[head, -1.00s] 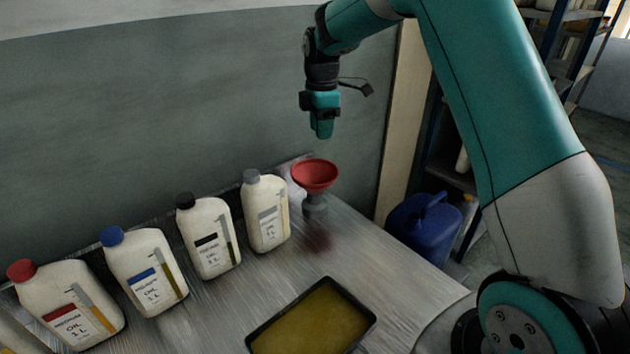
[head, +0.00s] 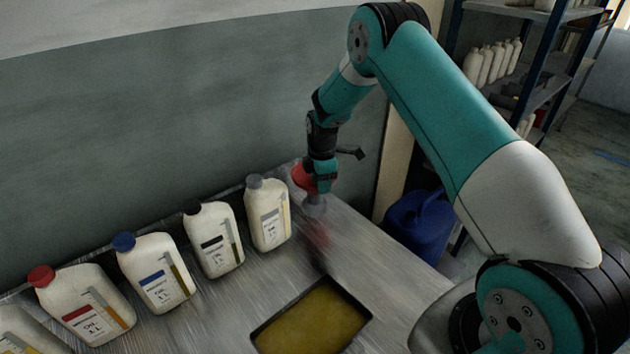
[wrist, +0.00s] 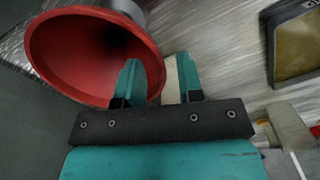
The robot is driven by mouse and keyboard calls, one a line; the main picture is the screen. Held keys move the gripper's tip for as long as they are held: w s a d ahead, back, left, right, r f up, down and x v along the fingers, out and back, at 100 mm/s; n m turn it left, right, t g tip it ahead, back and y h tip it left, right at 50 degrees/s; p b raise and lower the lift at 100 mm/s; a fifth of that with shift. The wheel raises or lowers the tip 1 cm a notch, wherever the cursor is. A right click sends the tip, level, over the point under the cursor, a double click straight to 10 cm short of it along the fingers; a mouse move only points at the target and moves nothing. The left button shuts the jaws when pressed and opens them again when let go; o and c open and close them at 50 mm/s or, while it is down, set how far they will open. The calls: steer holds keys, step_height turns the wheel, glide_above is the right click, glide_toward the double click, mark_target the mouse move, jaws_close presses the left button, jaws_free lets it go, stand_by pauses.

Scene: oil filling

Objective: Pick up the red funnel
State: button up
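The red funnel (head: 302,179) stands in a grey holder (head: 314,207) near the back edge of the metal table, right of the bottles. My gripper (head: 324,186) is down at it and hides its right part in the head view. In the wrist view the funnel (wrist: 75,55) opens wide at the upper left. My gripper (wrist: 160,80) is open there, with a gap between its two teal fingers. The left finger overlaps the inside of the bowl and the right finger lies outside the rim. Contact with the rim cannot be told.
Several white oil bottles (head: 268,217) stand in a row left of the funnel; the nearest is close to it. A dark tray of yellow oil (head: 314,322) lies in front. A blue jerrycan (head: 421,226) stands beyond the table's right edge. Shelves (head: 530,95) stand behind.

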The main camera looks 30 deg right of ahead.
steer(key=shift+f, duration=0.4)
steer(key=shift+c, duration=0.4)
jaws_close()
